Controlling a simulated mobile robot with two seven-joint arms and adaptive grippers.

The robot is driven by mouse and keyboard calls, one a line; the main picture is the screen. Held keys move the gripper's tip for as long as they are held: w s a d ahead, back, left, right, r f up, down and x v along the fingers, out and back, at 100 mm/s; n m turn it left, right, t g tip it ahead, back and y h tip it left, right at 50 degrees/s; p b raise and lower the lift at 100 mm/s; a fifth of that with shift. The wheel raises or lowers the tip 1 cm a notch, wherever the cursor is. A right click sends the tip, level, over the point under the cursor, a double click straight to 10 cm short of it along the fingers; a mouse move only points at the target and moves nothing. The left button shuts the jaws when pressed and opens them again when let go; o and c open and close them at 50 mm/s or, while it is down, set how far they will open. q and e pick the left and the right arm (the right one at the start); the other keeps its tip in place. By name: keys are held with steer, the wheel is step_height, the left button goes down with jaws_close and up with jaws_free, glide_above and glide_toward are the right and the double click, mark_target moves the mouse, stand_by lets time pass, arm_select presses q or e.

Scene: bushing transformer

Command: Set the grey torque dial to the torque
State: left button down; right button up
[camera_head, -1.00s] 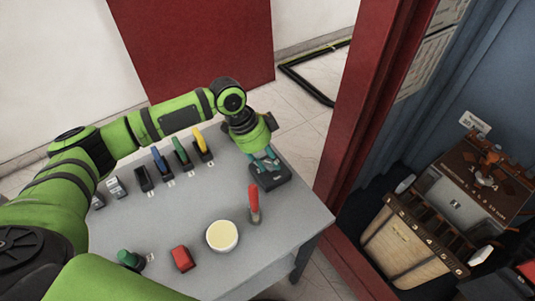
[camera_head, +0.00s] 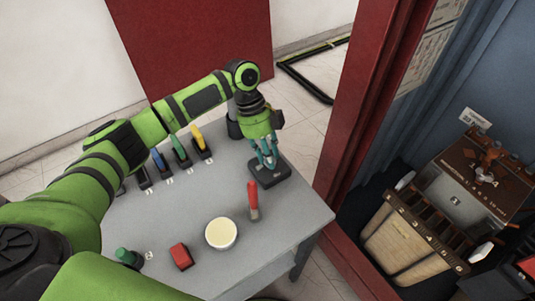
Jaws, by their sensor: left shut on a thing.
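A dark block (camera_head: 271,174) sits near the far right corner of the grey table. My left gripper (camera_head: 265,158) points down over this block, its teal fingers close together at the top of it. It is shut on a small part there, which I take to be the grey torque dial. The fingers hide the dial, and its setting cannot be read. My right gripper is not in view.
The grey table (camera_head: 285,220) also bears a red-handled tool (camera_head: 253,200), a round cream-topped tub (camera_head: 221,233), a red block (camera_head: 181,256) and a green-topped item (camera_head: 127,257). Coloured upright tools, including a yellow one (camera_head: 199,138), stand behind. A red post (camera_head: 350,130) rises at the right.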

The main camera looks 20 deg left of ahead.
arm_select(q)
steer(key=shift+d, duration=0.1)
stand_by(0.4)
steer(key=c, duration=0.9)
jaws_free()
steer(key=shift+r, duration=0.25)
steer(key=v, duration=1.1)
steer(key=shift+r, duration=0.35)
